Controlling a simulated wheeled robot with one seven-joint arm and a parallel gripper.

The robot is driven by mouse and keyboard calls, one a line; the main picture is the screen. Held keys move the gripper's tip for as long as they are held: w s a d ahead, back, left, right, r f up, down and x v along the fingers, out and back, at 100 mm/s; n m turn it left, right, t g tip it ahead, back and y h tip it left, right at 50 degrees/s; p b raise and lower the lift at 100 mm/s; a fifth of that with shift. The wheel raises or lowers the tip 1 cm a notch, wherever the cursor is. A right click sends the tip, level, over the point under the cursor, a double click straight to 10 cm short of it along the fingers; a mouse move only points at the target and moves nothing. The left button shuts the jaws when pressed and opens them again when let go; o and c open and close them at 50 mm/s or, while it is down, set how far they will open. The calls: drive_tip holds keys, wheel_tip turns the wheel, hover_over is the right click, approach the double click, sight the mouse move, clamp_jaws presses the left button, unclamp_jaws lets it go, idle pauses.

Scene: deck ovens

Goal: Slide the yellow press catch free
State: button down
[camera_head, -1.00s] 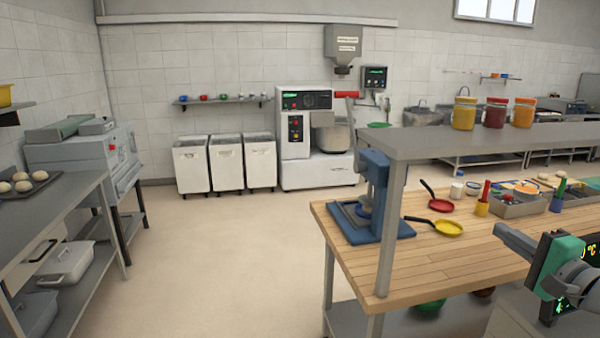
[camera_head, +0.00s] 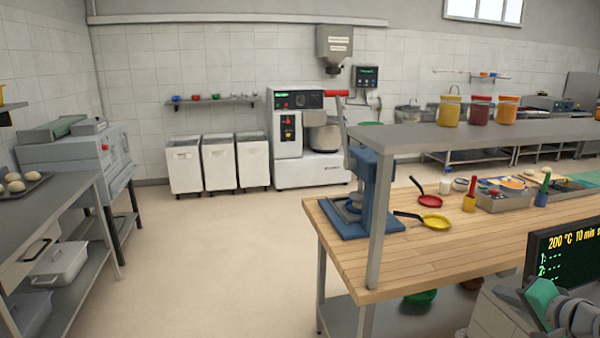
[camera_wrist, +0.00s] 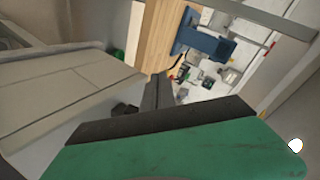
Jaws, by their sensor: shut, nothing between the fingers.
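The blue press (camera_head: 372,200) stands at the left end of the wooden worktop, with a raised lever ending in a red grip (camera_head: 336,93). A shelf post partly hides it. I cannot make out a yellow catch on it in either view. The press also shows small in the wrist view (camera_wrist: 205,42), near the top. My gripper (camera_wrist: 157,92) is shut and empty in the wrist view, well apart from the press. My arm shows at the lower right of the head view.
A grey shelf (camera_head: 480,133) on posts runs above the worktop (camera_head: 400,262) and carries several jars. Pans, including a yellow one (camera_head: 434,222), lie right of the press. A display (camera_head: 572,255) stands near my arm. The floor on the left is clear.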

drive_tip(key=s+d+f+g+h, duration=0.1)
drive_tip(key=s+f+g, duration=0.4)
drive_tip(key=s+f, duration=0.55)
drive_tip(key=s+a+f+n+g, duration=0.1)
drive_tip(key=s+a+f+g, duration=0.45)
drive_tip(key=a+f, duration=0.2)
drive_tip(key=w+a+r+n, duration=0.2)
drive_tip(key=a+n, duration=0.1)
drive_tip(key=a, duration=0.6)
drive_tip(key=w+a+r+n, duration=0.2)
drive_tip(key=a+n, duration=0.2)
drive_tip(key=a, duration=0.5)
drive_tip(key=w+a+r+n+t, duration=0.1)
drive_tip(key=w+a+r+n, duration=0.1)
drive_tip(key=a, duration=0.7)
drive_tip(key=shift+r+n+y, duration=0.3)
drive_tip(key=shift+n, duration=0.4)
